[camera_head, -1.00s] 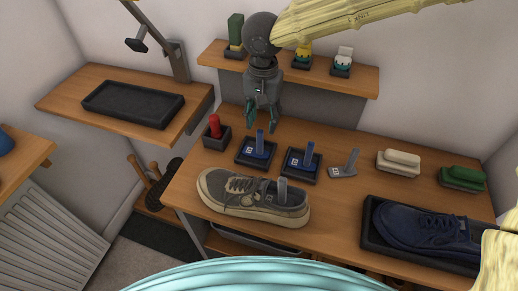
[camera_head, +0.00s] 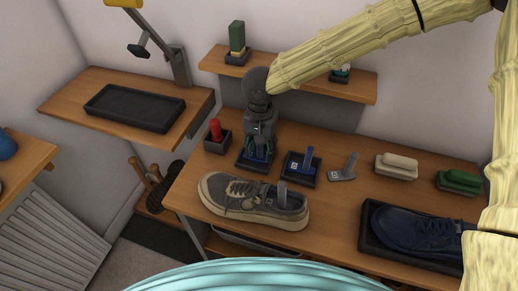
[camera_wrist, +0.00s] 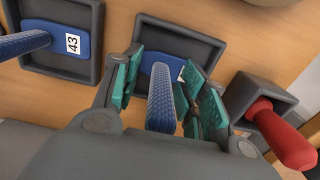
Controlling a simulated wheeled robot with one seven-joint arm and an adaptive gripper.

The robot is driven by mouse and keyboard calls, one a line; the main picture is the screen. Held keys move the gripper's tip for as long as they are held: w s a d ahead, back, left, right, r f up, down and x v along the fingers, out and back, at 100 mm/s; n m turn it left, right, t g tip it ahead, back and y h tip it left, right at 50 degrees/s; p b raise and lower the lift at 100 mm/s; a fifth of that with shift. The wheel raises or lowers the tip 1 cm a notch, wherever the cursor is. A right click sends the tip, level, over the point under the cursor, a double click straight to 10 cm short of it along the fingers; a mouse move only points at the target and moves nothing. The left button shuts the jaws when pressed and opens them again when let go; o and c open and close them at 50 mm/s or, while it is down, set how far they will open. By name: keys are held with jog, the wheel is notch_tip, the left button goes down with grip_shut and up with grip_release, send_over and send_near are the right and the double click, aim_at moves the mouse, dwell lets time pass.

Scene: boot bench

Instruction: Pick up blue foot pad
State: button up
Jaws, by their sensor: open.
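A blue foot pad with an upright ribbed post (camera_wrist: 162,98) sits in a dark square tray (camera_wrist: 205,47). My gripper (camera_head: 256,153) is lowered over this pad, and in the head view it hides most of it. In the wrist view the teal fingers of my gripper (camera_wrist: 164,92) stand open on either side of the post, with a gap visible. A second blue foot pad (camera_head: 300,164), labelled 43, sits in its own tray to the right; it also shows at the wrist view's upper left (camera_wrist: 68,44).
A red-handled thing in a dark box (camera_head: 217,137) stands close left of my gripper. A grey pad (camera_head: 343,170), pale brush (camera_head: 396,166) and green brush (camera_head: 460,182) lie right. A grey shoe (camera_head: 250,202) is in front; a navy shoe (camera_head: 415,228) sits in a tray.

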jog(key=c, duration=0.9)
jog(key=shift+c, duration=0.2)
